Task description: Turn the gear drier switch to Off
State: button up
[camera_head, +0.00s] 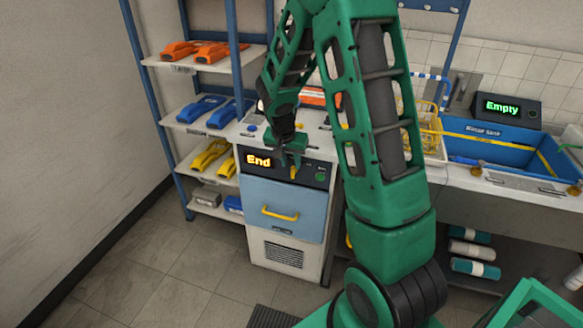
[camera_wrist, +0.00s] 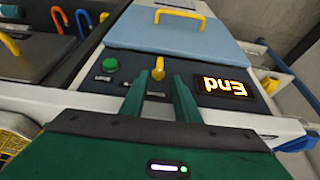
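The gear drier (camera_head: 318,195) has a dark panel with an orange display (camera_head: 258,160) reading "End"; the display shows upside down in the wrist view (camera_wrist: 225,87). A yellow switch knob (camera_wrist: 158,68) sits on the panel between this display and a round green button (camera_wrist: 111,65). The knob shows small in the head view (camera_head: 293,173). My gripper (camera_head: 292,160) is at the panel from above. In the wrist view my gripper (camera_wrist: 160,76) is open, with its two green fingertips on either side of the knob and gaps visible. The labels by the knob are too small to read.
Below the panel is a blue door (camera_head: 282,208) with a yellow handle (camera_head: 280,214). A shelf rack (camera_head: 200,125) with orange, blue and yellow parts stands left. A blue rinse tank (camera_head: 490,140) and an "Empty" display (camera_head: 503,108) are right.

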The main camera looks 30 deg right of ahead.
aim_at(292, 167)
jog(key=shift+x, duration=1.85)
jog(key=shift+c, duration=0.2)
